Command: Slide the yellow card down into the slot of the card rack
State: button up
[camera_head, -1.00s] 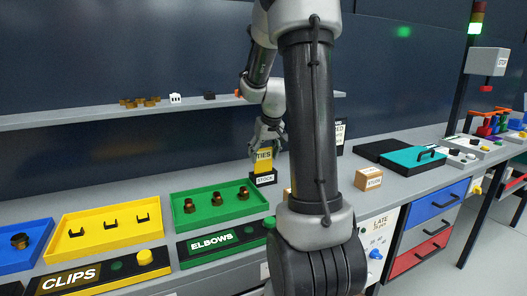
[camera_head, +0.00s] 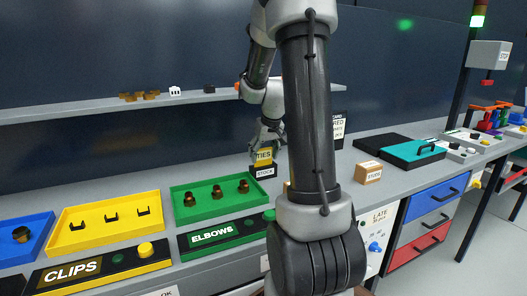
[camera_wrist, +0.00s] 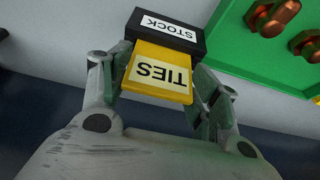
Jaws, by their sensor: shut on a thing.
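The yellow card (camera_head: 264,156), marked TIES, stands at the black card rack (camera_head: 263,172), marked STOCK, on the grey bench. The wrist view shows the card (camera_wrist: 158,74) upright, its lower end at the rack (camera_wrist: 166,32). The lower part of the card is hidden by the rack front, so its depth in the slot cannot be told exactly. My gripper (camera_head: 266,147) is above the rack, shut on the card. Its fingers (camera_wrist: 158,84) lie on either side of the card in the wrist view.
A green tray (camera_head: 180,212) with brown elbows and a yellow tray (camera_head: 72,239) with clips stand to the left. A small cardboard box (camera_head: 367,173) and a teal case (camera_head: 412,152) stand to the right. A shelf (camera_head: 60,114) runs along the wall behind.

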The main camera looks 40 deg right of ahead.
jog(key=shift+f, duration=0.2)
jog(key=o, duration=1.1)
jog(key=v, duration=1.2)
